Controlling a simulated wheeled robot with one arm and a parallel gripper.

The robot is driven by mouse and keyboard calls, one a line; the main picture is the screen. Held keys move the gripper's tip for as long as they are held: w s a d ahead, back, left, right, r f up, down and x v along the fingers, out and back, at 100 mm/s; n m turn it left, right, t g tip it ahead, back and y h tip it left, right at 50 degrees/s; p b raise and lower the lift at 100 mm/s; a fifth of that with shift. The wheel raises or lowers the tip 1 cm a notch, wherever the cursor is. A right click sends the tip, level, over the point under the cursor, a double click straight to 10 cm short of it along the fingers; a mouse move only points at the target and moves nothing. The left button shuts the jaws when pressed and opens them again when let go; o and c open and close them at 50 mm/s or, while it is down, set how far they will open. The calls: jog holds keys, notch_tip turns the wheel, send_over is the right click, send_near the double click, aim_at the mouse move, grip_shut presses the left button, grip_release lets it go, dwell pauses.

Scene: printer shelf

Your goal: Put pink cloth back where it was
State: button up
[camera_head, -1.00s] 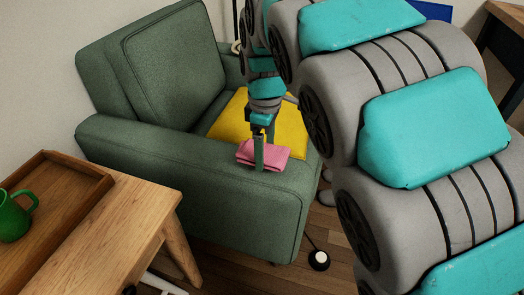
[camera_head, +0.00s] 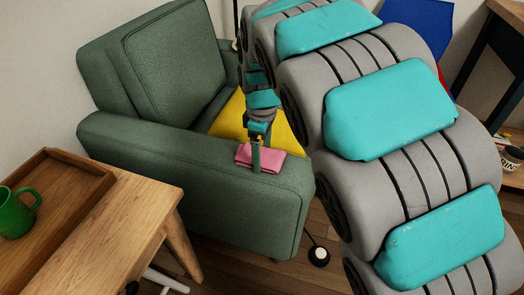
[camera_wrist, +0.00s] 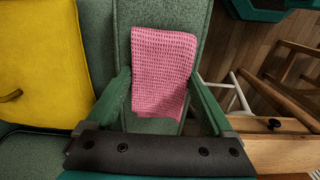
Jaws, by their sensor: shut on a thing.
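The pink cloth (camera_head: 278,159) lies folded on the front part of the green armchair's near armrest (camera_head: 200,180). In the wrist view the cloth (camera_wrist: 162,65) shows a waffle weave and hangs slightly towards the armrest's right edge. My gripper (camera_head: 256,164) points down at the cloth. In the wrist view its two green fingers (camera_wrist: 160,85) stand on either side of the cloth, closed on its width. The cloth appears to be resting on the armrest; any small gap beneath it is hidden.
A yellow cushion (camera_head: 230,117) lies on the armchair seat. A wooden table (camera_head: 125,215) with a tray (camera_head: 85,190) and green mug (camera_head: 16,212) stands at left. A small black-and-white object (camera_head: 319,256) is on the floor. A blue object (camera_head: 420,25) stands at the back right.

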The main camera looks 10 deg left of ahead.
aim_at(262, 153)
jog(key=shift+s+f+b, duration=0.1)
jog(key=shift+f+b, duration=0.3)
jog(key=shift+f, duration=0.15)
jog(key=o, duration=0.9)
jog(key=shift+d, duration=0.1)
jog(key=shift+o, duration=0.7)
jog(key=shift+f, duration=0.25)
jog(key=shift+s+d+f, duration=0.1)
notch_tip(262, 153, up, 14)
jog(key=shift+w+a, duration=0.2)
